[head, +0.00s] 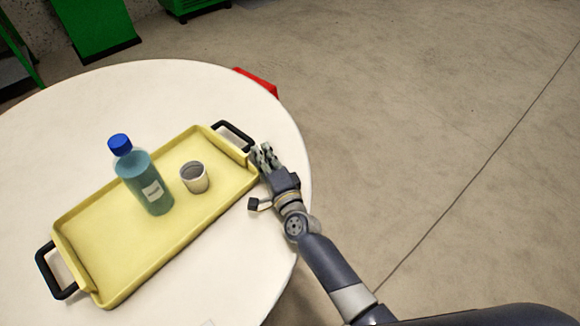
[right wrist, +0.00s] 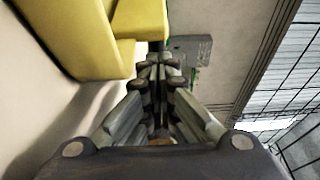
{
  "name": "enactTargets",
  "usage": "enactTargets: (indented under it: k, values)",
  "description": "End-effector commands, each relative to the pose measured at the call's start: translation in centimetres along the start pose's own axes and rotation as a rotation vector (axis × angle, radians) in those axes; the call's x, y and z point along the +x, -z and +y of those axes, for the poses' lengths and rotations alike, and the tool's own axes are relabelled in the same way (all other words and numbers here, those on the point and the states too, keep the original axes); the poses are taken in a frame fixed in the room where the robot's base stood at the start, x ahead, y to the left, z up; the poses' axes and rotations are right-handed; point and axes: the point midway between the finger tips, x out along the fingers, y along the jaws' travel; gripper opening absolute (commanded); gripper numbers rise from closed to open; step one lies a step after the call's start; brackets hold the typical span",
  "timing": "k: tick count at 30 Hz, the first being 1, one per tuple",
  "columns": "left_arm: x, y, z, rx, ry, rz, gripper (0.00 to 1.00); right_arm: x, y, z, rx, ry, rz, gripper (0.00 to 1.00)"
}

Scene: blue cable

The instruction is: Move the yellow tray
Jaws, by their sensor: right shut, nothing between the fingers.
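The yellow tray (head: 117,255) lies on the round white table, set at a slant, with a black handle at each end. Its far right handle (head: 234,134) and near left handle (head: 50,272) are both free. A blue-capped bottle (head: 146,182) of bluish liquid and a small pale cup (head: 194,178) stand upright on it. My right gripper (head: 264,156) is shut and empty beside the tray's right end, close to the far right handle. In the right wrist view the yellow tray (right wrist: 75,35) is at the upper left, beside the shut fingers (right wrist: 157,72). My left gripper is not in view.
The round white table (head: 90,95) has bare room behind and in front of the tray. A red object (head: 258,82) shows past the table's far right edge. Green objects (head: 97,27) stand at the back left. Open concrete floor (head: 430,100) lies to the right.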

Motion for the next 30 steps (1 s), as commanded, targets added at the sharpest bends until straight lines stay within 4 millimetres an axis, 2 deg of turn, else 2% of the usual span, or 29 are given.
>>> enactTargets:
  k: [3, 5, 15, 24, 30]
  values:
    - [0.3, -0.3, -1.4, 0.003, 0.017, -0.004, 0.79, 1.1, -1.3, 0.1, 0.005, 0.000, -0.005, 0.00]
    - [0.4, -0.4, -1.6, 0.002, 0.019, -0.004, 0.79, 1.4, -1.6, 0.1, 0.003, -0.001, -0.005, 0.00]
    - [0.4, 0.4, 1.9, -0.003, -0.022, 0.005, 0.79, 1.4, -1.6, 0.0, 0.002, -0.001, -0.003, 0.00]
    - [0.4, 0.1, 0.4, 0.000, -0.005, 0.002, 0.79, 1.4, -1.5, 0.0, 0.002, -0.001, -0.003, 0.00]
    - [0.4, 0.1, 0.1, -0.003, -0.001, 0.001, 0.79, 1.4, -1.5, 0.0, 0.002, -0.001, -0.003, 0.00]
